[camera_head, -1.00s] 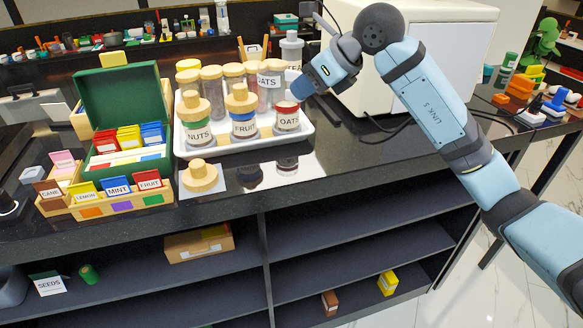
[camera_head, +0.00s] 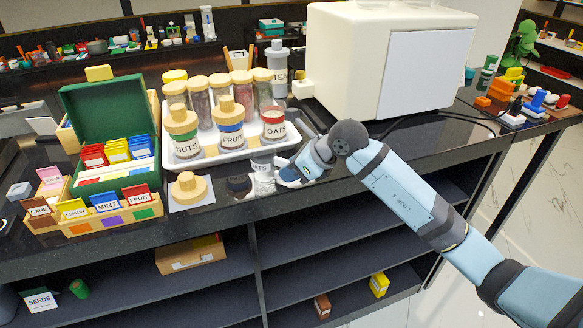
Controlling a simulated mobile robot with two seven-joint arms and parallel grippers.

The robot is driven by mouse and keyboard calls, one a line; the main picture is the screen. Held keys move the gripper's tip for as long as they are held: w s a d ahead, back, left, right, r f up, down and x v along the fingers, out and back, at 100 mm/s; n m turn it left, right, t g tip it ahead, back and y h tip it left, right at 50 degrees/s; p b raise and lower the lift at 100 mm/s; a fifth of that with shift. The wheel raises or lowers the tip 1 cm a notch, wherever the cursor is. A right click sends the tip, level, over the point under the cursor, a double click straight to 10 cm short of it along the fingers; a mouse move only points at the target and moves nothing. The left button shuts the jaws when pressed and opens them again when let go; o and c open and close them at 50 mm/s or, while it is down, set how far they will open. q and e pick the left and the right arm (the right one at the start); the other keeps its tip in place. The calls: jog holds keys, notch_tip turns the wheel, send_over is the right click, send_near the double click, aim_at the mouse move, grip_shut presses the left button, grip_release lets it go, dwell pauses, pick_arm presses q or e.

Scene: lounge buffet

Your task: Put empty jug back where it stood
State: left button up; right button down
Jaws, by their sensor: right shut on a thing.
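A clear jug with a white label (camera_head: 262,166) is at the counter's front, just before the white tray. My right gripper (camera_head: 289,174) is shut on it from the right, low over the dark counter. The jug is small and blends with reflections in the glossy top, so I cannot tell whether it touches the counter. The oats jar (camera_head: 274,127) stands lidless in the tray's front right, with red at its top. My left gripper is not in view.
The white tray (camera_head: 222,153) holds several wooden-lidded jars. A loose wooden lid (camera_head: 188,187) lies on a pale square left of the jug. A green tea box (camera_head: 105,115) stands further left. A large white appliance (camera_head: 345,65) stands behind my right arm.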

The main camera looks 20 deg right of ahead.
jog(key=shift+f, duration=0.2)
jog(key=c, duration=1)
grip_release()
jog(key=shift+r, duration=0.15)
